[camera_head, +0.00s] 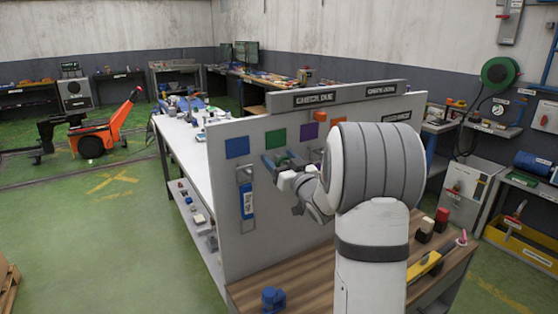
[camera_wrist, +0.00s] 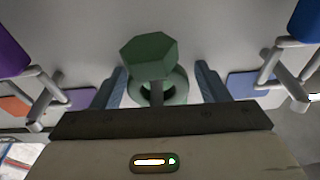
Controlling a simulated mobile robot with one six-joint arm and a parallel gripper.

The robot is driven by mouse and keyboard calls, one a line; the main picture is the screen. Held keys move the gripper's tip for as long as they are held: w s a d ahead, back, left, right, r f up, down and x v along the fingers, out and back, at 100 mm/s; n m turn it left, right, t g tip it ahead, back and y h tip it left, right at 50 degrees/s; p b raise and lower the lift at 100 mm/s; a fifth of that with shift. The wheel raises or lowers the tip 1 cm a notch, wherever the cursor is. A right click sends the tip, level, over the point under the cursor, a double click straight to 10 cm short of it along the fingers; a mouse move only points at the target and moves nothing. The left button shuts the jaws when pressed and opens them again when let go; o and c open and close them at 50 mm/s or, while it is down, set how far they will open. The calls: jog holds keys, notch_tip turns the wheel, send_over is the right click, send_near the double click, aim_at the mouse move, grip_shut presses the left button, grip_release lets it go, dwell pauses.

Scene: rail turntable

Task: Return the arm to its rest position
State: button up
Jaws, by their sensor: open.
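My gripper (camera_head: 281,164) is in front of the upright grey panel (camera_head: 232,180), at a hook below the green square (camera_head: 275,140). In the wrist view my gripper (camera_wrist: 158,76) is open, one finger on each side of a green hex-headed piece (camera_wrist: 150,52). The piece sits at a hook on the panel, and gaps show between it and both fingers. In the head view it is mostly hidden by the gripper. My white and grey arm reaches up from the lower right and hides part of the panel.
A blue piece (camera_head: 247,201) hangs on the panel's left hook; a purple piece (camera_wrist: 12,55) is on the neighbouring hook. Green floor (camera_head: 90,240) is open at left.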

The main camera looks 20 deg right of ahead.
jog(key=s+a+f+g+h, duration=0.1)
jog(key=s+a+f+g, duration=0.3)
jog(key=s, duration=0.8)
jog(key=s+a+f+m+g+h+b, duration=0.1)
jog(key=s+a+f+g, duration=0.3)
jog(key=s, duration=0.9)
jog(key=s+a+f+g+h+b, duration=0.1)
jog(key=s+a+f+g, duration=0.4)
jog(key=s+g, duration=0.4)
jog(key=s, duration=0.3)
jog(key=shift+s+f+m+h, duration=0.15)
jog(key=shift+s+m+h, duration=0.05)
jog(key=shift+m+h, duration=0.2)
jog(key=shift+a, duration=0.1)
